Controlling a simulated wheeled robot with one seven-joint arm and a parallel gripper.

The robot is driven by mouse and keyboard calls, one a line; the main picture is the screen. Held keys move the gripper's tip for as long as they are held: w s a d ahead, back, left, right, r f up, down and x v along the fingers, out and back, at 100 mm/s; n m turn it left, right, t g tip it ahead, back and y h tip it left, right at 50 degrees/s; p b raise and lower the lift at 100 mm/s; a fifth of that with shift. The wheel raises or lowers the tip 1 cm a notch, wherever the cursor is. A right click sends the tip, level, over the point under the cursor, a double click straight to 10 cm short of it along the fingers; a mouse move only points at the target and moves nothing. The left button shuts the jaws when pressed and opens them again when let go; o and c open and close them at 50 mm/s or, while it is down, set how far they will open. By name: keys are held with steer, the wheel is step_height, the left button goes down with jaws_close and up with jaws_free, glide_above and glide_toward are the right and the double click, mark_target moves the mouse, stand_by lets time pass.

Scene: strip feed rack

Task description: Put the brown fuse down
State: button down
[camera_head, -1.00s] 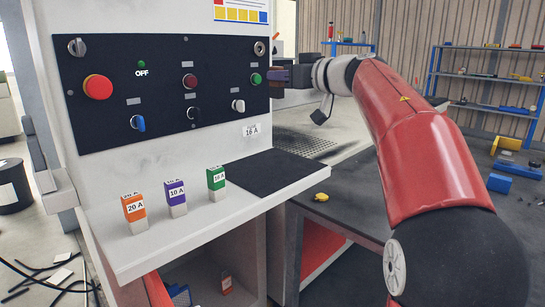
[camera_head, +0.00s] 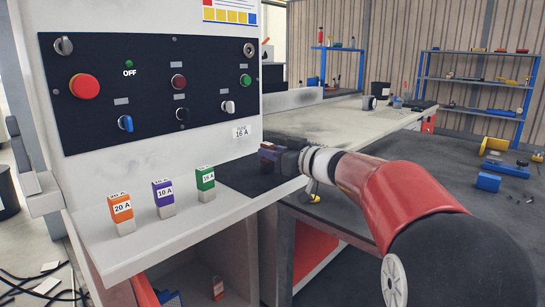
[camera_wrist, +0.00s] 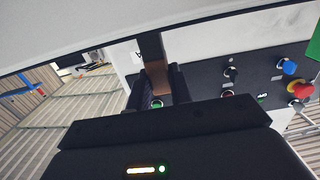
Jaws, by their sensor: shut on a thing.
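My gripper (camera_head: 276,156) is low over the right end of the white shelf, at the black mat (camera_head: 238,178). It is shut on the brown fuse, which shows between the two dark fingers in the wrist view (camera_wrist: 157,79). In the head view the fuse is mostly hidden by the fingers. I cannot tell whether the fuse touches the mat.
An orange fuse (camera_head: 120,208), a purple fuse (camera_head: 163,193) and a green fuse (camera_head: 205,180) stand in a row on the shelf (camera_head: 150,245), left of the mat. The control panel (camera_head: 150,90) rises behind. A yellow item (camera_head: 312,191) lies right of the shelf.

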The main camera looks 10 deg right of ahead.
steer(key=shift+f, duration=0.1)
steer(key=shift+f, duration=0.15)
steer(key=c, duration=1.3)
jaws_free()
steer(key=shift+o, duration=0.2)
steer(key=shift+r, duration=0.2)
steer(key=shift+s+d, duration=0.25)
steer(key=shift+s, duration=0.05)
steer(key=v, duration=1.1)
steer(key=shift+s, duration=0.15)
steer(key=shift+r, duration=0.1)
